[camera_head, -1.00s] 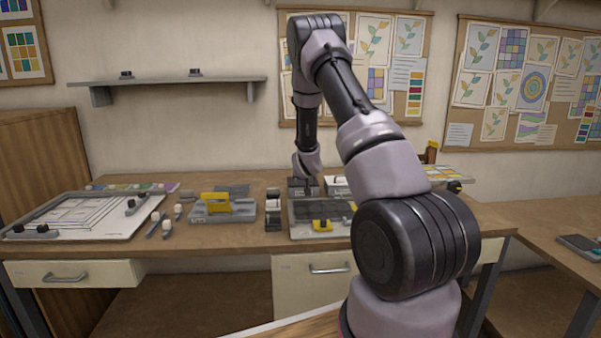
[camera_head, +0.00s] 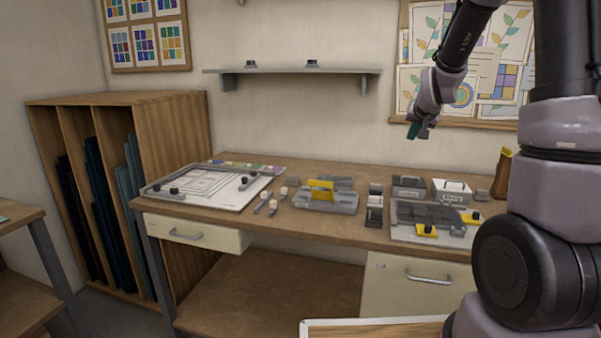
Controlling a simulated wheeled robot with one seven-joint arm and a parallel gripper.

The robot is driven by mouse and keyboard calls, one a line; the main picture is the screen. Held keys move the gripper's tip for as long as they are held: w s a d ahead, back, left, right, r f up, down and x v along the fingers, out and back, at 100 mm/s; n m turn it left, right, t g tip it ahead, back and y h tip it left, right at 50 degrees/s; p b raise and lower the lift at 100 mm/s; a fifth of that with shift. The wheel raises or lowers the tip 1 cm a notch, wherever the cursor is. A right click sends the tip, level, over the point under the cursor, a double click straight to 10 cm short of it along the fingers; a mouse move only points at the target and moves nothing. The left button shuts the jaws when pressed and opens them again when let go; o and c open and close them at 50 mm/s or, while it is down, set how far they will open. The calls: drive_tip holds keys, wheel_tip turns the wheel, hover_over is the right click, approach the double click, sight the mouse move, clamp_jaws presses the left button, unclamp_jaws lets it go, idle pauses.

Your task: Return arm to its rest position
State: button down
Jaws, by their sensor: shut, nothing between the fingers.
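My arm (camera_head: 462,35) reaches in from the right side of the head view, with its upper links running past the top edge.
The workbench (camera_head: 300,237) holds a white drawing board (camera_head: 212,190), a grey tool with a yellow handle (camera_head: 325,192), two small boxes and a grey tray with yellow clips. A shelf (camera_head: 290,71) is above. A wooden rack (camera_head: 165,125) with glass sheets stands left.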

drive_tip(key=s+a+r+g+y, duration=0.1)
drive_tip(key=s+a+r, duration=0.2)
drive_tip(key=s+r, duration=0.35)
drive_tip(key=s+a+r+y, duration=0.1)
drive_tip(key=s+a+r, duration=0.15)
drive_tip(key=s, duration=0.65)
drive_tip(key=s+a+r, duration=0.1)
drive_tip(key=s+a, duration=0.1)
drive_tip(key=s, duration=0.6)
drive_tip(key=s+a+r+g+y, duration=0.1)
drive_tip(key=s+a, duration=0.1)
drive_tip(key=s, duration=0.7)
drive_tip(key=shift+r+n, duration=0.2)
drive_tip(key=shift+n, duration=0.1)
drive_tip(key=shift+s, duration=0.1)
